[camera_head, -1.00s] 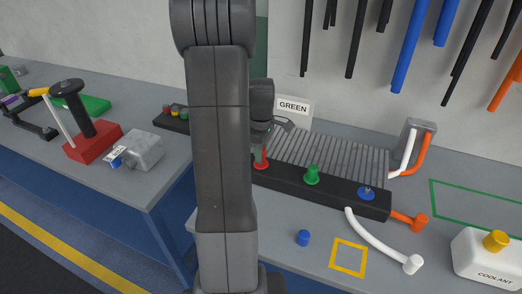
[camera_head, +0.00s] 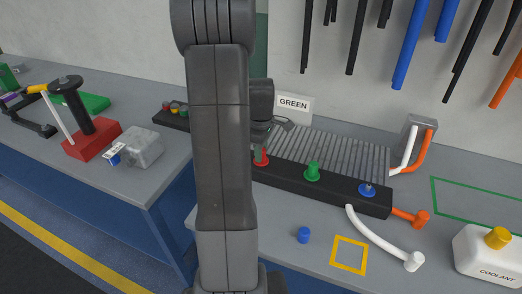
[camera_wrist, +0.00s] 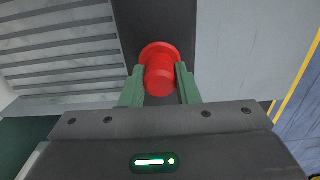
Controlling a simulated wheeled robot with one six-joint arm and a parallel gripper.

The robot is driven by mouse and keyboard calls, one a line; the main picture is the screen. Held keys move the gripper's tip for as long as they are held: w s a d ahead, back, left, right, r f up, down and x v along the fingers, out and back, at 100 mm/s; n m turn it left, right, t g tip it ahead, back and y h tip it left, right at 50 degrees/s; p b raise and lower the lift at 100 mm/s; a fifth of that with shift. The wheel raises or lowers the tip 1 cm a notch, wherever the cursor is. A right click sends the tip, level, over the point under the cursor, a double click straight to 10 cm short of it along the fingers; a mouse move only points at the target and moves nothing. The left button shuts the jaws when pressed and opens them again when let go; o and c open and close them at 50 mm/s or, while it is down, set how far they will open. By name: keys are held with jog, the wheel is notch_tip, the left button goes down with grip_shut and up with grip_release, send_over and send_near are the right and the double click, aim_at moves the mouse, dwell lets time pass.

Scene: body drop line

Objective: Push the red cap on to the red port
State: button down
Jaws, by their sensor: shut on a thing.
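The red cap (camera_wrist: 160,78) is a short red cylinder held between the green fingers of my gripper (camera_wrist: 160,83) in the wrist view. The round red flange of the red port (camera_wrist: 160,48) shows directly behind it, and the two look in line. Whether the cap touches the port or how far it sits on it cannot be told. In the head view, red (camera_head: 261,158) shows at the left part of the black rail, just right of my arm. My arm hides most of my gripper there.
The black rail (camera_head: 335,192) also carries a green port (camera_head: 312,173) and a blue port (camera_head: 367,190). A loose blue cap (camera_head: 303,235) lies on the bench in front. A ribbed grey block (camera_head: 330,150) stands behind, with a GREEN sign (camera_head: 293,104). A white hose (camera_head: 380,238) lies front right.

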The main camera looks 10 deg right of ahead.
jog(key=c, duration=1)
grip_release()
jog(key=shift+f, duration=0.15)
notch_tip(320, 180, up, 14)
jog(key=shift+f+b, duration=0.1)
jog(key=shift+b, duration=0.4)
notch_tip(320, 180, down, 14)
jog(key=shift+r+p, duration=0.25)
jog(key=shift+p, duration=0.4)
jog(key=shift+r, duration=0.3)
